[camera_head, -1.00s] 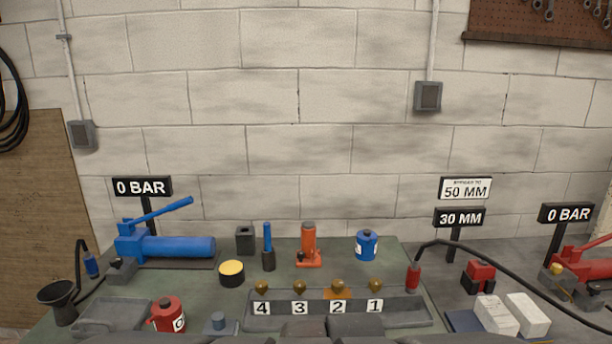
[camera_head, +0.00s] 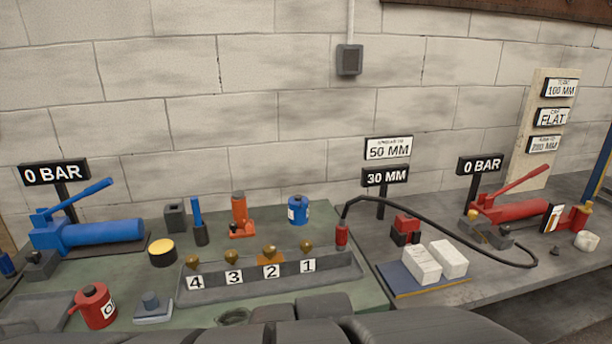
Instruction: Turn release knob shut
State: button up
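A red hand pump (camera_head: 510,211) with a raised red lever lies on the right side of the bench. A small yellow knob (camera_head: 473,215) sits at its left end, beside a dark block; whether it is turned open or shut cannot be told. A blue hand pump (camera_head: 100,232) with a raised lever lies at the far left, with a dark block at its near end; no clear knob shows there. A sign reading 0 BAR stands behind each pump. My gripper is not in view; dark grey parts that look like mine fill the bottom edge.
A grey tray (camera_head: 345,272) with brown knobs numbered 4 to 1 lies in the middle. A black hose (camera_head: 440,216) loops from a red coupling toward the red pump. White blocks (camera_head: 423,263), a red can (camera_head: 95,306) and an orange jack (camera_head: 240,213) stand about.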

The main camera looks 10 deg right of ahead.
aim_at(504, 231)
jog(key=z, duration=1.65)
